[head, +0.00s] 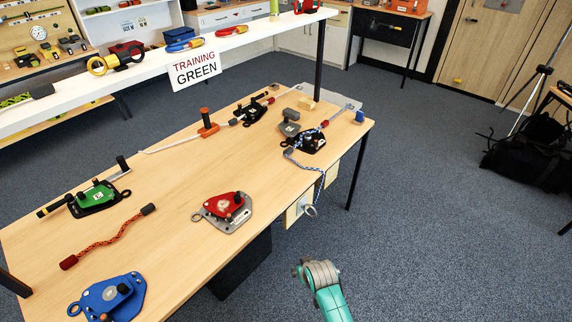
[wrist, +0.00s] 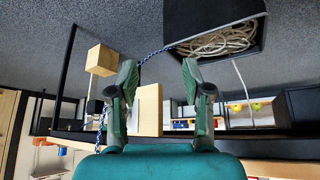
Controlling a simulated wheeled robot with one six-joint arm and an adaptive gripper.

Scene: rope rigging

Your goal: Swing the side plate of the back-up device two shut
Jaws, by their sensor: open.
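Several rope devices lie on the wooden table (head: 165,185) in the head view; I cannot read which one is back-up device two. A black device (head: 312,145) near the right end has blue-white rope at it, and a second black device (head: 253,113) lies farther back. A red device (head: 232,206) on a grey plate, a green device (head: 97,197) and a blue device (head: 112,299) lie nearer. My gripper (wrist: 158,78) is open and empty in the wrist view, its two green fingers apart. In the head view my arm's end is off the table's front edge, clear of the devices.
Blue-white rope hangs over the front edge near pale blocks (head: 298,207). A dark box (wrist: 215,27) of coiled rope stands below. A white shelf (head: 165,62) on black posts crosses above the table. Open carpet (head: 430,220) lies to the right.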

